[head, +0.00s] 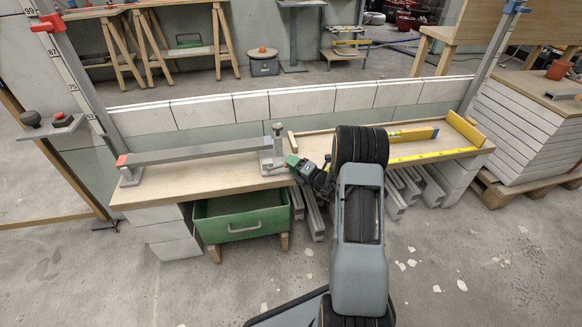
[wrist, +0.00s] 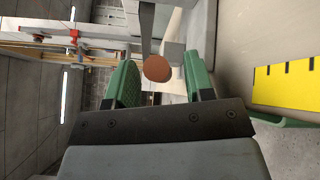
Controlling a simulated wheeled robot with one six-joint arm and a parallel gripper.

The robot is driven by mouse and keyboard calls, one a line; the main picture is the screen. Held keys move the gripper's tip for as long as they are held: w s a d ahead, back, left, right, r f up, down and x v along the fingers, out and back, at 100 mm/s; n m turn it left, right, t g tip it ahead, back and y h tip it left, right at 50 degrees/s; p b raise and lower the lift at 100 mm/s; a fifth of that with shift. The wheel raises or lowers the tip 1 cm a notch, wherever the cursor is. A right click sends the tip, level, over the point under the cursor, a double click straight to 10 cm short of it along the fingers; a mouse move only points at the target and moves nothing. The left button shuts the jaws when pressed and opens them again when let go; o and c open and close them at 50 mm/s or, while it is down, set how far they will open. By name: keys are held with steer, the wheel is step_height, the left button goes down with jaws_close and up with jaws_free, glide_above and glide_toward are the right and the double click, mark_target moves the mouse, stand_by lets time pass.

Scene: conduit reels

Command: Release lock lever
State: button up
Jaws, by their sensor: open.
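My gripper (head: 295,163) is at the right end of a long grey bar on the bench, beside a grey clamp block (head: 271,157) with a small upright post. In the wrist view my gripper (wrist: 158,78) has its two green fingers spread apart. A round orange-brown knob (wrist: 157,68) shows between them on a grey stem (wrist: 147,22), which looks like the lock lever. A gap shows on each side of the knob, so the fingers do not appear to grip it. In the head view the knob cannot be made out; my gripper or arm may hide it.
The grey bar (head: 200,154) lies along the wooden bench (head: 160,189). A yellow rule (head: 432,154) and a yellow level (head: 412,134) lie right of my arm. A green drawer (head: 242,218) stands below the bench. A low block wall (head: 250,104) runs behind it.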

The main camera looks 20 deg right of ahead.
steer(key=shift+w+a, duration=0.2)
steer(key=shift+w, duration=0.3)
steer(key=shift+c, duration=0.2)
jaws_close()
